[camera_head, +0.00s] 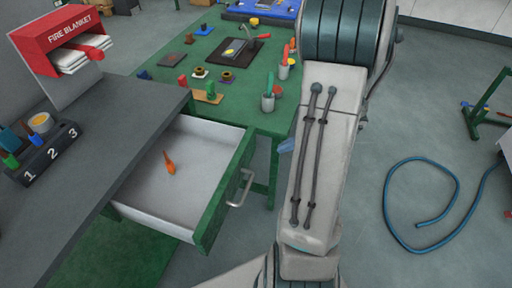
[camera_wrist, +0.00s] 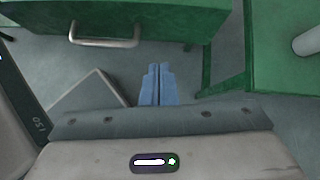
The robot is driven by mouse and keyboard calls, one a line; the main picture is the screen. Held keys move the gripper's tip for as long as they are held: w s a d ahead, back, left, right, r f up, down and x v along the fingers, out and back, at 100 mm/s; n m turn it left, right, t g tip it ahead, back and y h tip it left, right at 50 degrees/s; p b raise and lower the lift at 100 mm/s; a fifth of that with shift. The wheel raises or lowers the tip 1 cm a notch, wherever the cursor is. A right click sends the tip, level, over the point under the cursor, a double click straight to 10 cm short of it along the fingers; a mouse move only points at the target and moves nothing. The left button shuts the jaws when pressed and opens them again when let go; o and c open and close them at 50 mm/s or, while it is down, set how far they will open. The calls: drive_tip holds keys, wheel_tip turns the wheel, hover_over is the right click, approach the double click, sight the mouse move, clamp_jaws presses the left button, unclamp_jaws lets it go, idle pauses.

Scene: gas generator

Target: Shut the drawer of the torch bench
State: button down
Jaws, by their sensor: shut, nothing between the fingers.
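The drawer (camera_head: 196,222) of the torch bench (camera_head: 225,119) is pulled well out, with white inside walls and a green front. An orange object (camera_head: 169,162) lies in it. A grey bar handle (camera_head: 241,188) is on the drawer front; the handle also shows at the upper left in the wrist view (camera_wrist: 105,41). My gripper (camera_wrist: 159,72) has blue fingers closed together with nothing between them. It is apart from the drawer, to the right of the handle in the head view, where its blue tip (camera_head: 287,146) shows beside my arm. My arm hides most of the gripper there.
Cups and small tools stand on the green bench top. A blue hose (camera_head: 388,205) lies on the floor at the right. Floor in front of the drawer is clear.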

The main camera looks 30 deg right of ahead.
drive_tip(key=d+f+m, duration=0.1)
drive_tip(key=d+m, duration=0.1)
drive_tip(key=d, duration=0.1)
approach(249, 156)
drive_tip(key=shift+t, duration=0.4)
drive_tip(key=x, duration=0.5)
drive_tip(key=shift+s+f, duration=0.3)
drive_tip(key=shift+s, duration=0.1)
drive_tip(key=shift+w+a, duration=0.3)
drive_tip(key=shift+w, duration=0.05)
